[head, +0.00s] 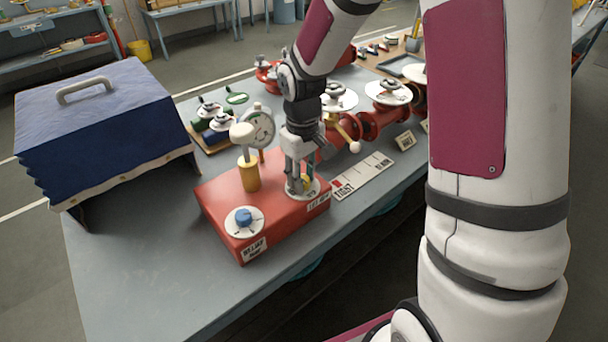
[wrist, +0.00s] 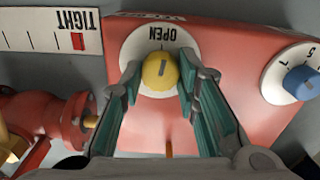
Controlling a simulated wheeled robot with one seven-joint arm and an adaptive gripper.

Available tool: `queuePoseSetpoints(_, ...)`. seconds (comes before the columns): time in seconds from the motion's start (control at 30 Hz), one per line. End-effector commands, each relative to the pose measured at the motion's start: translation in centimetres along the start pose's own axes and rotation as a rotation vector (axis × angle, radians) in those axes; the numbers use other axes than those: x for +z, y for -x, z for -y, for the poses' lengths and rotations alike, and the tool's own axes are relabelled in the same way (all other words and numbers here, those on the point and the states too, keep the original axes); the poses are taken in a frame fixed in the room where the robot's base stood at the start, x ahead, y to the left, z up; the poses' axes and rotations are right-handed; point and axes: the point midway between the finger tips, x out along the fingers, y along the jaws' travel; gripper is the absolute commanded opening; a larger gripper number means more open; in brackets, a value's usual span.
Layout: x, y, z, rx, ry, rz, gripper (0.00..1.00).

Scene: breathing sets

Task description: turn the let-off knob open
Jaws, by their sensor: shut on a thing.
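The let-off knob is a yellow round knob (wrist: 160,70) on a white dial plate (wrist: 130,50) on the red box (wrist: 215,50). The word OPEN shows upside down on the plate above the knob in the wrist view. A short dark mark on the knob runs nearly straight up and down there, roughly in line with OPEN. My gripper (wrist: 160,82) is shut on the knob, with a green-padded finger on each side. In the head view my gripper (head: 299,184) points down at the right end of the box and largely hides the knob.
A blue knob (head: 243,217) sits on the box's near corner. A yellow pump with a pale handle (head: 249,175) and a gauge (head: 260,127) stand close left of my gripper. Red valves (head: 384,120) are behind right. A TIGHT scale (head: 362,180) lies beside the box. A blue cover (head: 95,125) stands left.

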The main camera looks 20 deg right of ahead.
Motion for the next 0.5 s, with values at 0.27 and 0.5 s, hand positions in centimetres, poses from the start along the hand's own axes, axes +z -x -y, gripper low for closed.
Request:
queuePoseSetpoints(0.27,-0.05,0.06,0.0,0.0,0.06,-0.002,0.01)
queuePoseSetpoints(0.5,-0.09,0.05,-0.01,0.0,0.068,-0.002,0.01)
